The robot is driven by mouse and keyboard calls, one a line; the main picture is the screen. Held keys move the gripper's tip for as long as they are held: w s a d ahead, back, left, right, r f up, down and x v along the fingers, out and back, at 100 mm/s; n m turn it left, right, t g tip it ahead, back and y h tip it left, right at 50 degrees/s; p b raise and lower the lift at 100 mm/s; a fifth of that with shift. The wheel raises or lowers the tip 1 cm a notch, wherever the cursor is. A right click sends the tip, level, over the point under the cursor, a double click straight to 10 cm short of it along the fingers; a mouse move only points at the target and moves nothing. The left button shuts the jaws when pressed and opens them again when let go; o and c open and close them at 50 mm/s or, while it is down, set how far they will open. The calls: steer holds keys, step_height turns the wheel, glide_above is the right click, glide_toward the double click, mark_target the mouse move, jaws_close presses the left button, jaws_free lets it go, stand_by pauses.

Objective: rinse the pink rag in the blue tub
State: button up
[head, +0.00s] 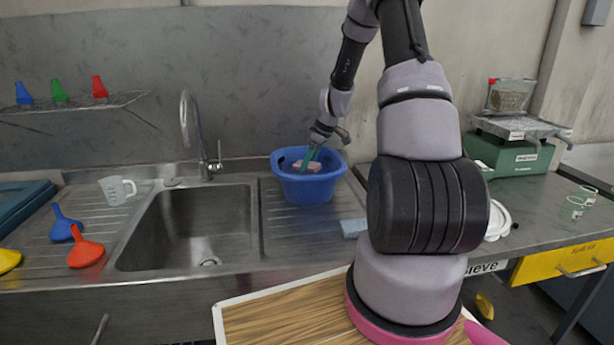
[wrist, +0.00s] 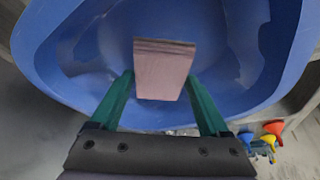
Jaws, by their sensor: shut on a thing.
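The blue tub (head: 309,190) stands on the right drainboard of the sink, and its inside fills much of the wrist view (wrist: 255,60). The pink rag (head: 306,167) is a folded block inside the tub. In the wrist view the rag (wrist: 163,75) lies between the green fingertips of my gripper (wrist: 160,82). My gripper (head: 309,160) reaches down into the tub, shut on the rag. The tub's near wall hides the lower part of the rag in the head view.
A steel sink basin (head: 190,225) and tap (head: 190,120) are left of the tub. A light blue sponge-like block (head: 353,228) lies near the tub's front right. A scale (head: 515,135) stands at right.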

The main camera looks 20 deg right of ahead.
mark_target(309, 165)
steer(key=shift+r, duration=4.2)
step_height(309, 165, up, 4)
